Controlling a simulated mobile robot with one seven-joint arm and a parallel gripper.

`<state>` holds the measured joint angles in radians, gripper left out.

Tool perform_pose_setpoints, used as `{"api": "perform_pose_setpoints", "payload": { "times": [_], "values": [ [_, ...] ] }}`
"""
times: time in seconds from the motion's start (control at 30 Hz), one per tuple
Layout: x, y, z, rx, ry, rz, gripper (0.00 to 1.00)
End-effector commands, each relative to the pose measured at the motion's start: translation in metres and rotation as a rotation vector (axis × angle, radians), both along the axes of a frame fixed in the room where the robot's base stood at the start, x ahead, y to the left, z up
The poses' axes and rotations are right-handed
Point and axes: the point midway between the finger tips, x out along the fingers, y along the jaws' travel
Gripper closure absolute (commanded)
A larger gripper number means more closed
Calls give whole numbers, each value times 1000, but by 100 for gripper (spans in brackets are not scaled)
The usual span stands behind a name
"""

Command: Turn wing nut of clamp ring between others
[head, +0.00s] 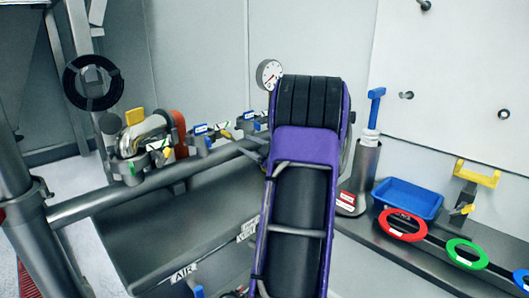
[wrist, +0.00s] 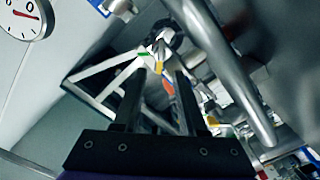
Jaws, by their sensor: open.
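My gripper (wrist: 158,78) shows in the wrist view as two dark fingers, apart and empty. In the head view my purple arm hides it. Several small fittings with coloured tags (head: 225,133) line the pipe in the head view, left of my arm. A metal fitting with a green-white tag and a yellow piece (head: 160,147) sits at the left of this row. In the wrist view a similar fitting (wrist: 158,52) shows beyond the fingertips, apart from them. Which part is the clamp ring's wing nut is too small to tell.
A round gauge (head: 268,74) is on the wall behind my arm. A grey pipe (head: 150,190) crosses the left side. A blue tray (head: 407,198), a red ring (head: 403,225) and a green ring (head: 467,253) are at the right. A metal pipe (wrist: 235,75) runs close by in the wrist view.

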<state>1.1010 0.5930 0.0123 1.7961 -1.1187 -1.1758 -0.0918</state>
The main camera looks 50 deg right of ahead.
Motion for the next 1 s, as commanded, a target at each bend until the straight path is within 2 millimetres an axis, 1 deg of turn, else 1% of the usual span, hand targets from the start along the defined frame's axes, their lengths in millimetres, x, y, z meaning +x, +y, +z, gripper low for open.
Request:
{"api": "perform_pose_setpoints", "payload": {
  "times": [0.03,0.2,0.3,0.4,0.57,1.0],
  "values": [
    [-14,0,1,0,2,-4,59],
    [-47,5,1,-1,0,-3,59],
    [-61,6,0,0,1,-2,59],
    [-69,7,0,-1,1,-2,59],
    [-74,8,0,-1,1,1,59],
    [-73,8,0,-1,1,-1,59]
  ]
}}
